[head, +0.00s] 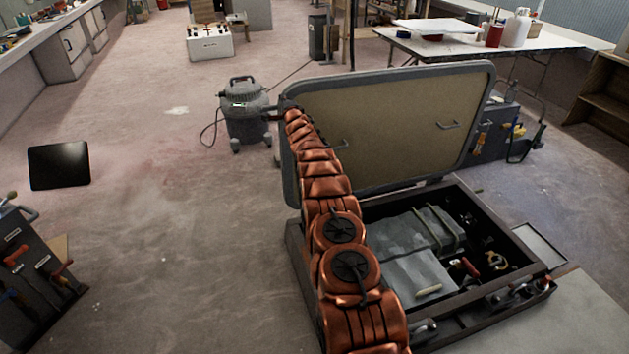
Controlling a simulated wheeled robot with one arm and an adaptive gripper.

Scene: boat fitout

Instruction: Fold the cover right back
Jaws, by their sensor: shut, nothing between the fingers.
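The cover (400,120) is a large panel with a grey rim and a tan inner face with small handles. It stands raised, near upright, along the far side of the dark open box (520,246). My orange arm reaches up across the left part of the box and cover. My gripper (271,114) is small and dark at the cover's upper left corner. It is shut with nothing held. I cannot tell whether it touches the rim. My arm hides part of the cover's left side and the box's left side.
Inside the box lie grey bags (405,270) and small tools. A grey shop vacuum (244,110) stands left of the cover. A tool holder (490,130) and a folding table (470,45) are behind it to the right. The floor at left is mostly open, with a black panel (58,165).

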